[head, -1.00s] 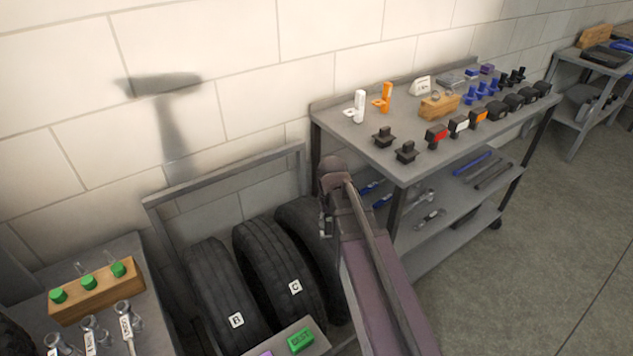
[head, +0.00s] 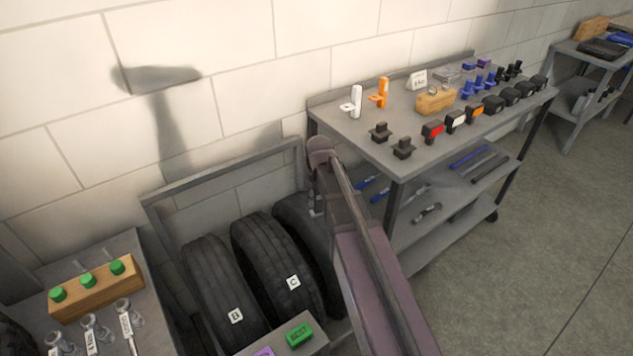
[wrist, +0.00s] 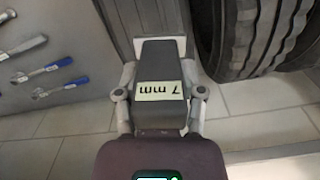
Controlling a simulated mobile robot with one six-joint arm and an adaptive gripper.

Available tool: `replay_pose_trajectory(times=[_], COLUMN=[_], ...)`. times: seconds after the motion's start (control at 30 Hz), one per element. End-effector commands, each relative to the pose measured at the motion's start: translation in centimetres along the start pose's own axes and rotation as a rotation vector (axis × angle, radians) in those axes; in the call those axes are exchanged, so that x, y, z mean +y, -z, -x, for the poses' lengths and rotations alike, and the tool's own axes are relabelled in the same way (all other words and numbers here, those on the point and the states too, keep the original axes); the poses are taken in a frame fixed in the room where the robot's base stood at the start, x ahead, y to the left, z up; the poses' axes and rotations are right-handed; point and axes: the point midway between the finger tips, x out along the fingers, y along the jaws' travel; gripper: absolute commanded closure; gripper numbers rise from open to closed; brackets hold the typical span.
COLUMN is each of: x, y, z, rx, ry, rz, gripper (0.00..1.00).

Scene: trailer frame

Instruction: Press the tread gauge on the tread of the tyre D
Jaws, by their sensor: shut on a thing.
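The tread gauge (wrist: 160,70), a dark grey block with a "7 mm" label, is held between the fingers of my gripper (wrist: 159,78) in the wrist view. Its far end meets or nearly meets a dark grooved tyre tread (wrist: 145,17); contact cannot be told. A pale plate shows at that end. In the head view, the rightmost tyre (head: 292,212), beside tyre C (head: 265,245), is partly hidden behind my arm, and its letter does not show. My gripper and the gauge are mostly hidden there.
Tyre B (head: 215,275) stands left of C in the grey rack (head: 220,172). Another tyre (wrist: 255,35) is close on the right in the wrist view. A tool cart (head: 375,165) stands right of my arm. A small shelf with a green block (head: 299,333) is in front.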

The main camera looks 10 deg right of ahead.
Motion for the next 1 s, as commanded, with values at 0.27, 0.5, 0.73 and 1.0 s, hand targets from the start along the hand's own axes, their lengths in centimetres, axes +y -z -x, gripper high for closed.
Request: replay_pose_trajectory(times=[0.27, 0.5, 0.73, 1.0], x=[1.1, 1.2, 1.3, 1.3], y=[5.5, 5.9, 5.9, 5.9], z=[1.1, 1.1, 1.1, 0.1], rx=[0.000, 0.000, 0.000, 0.000], ry=[0.000, 0.000, 0.000, 0.000], rz=[0.165, 0.196, 0.193, 0.192], gripper=[1.00, 1.00, 1.00, 1.00])
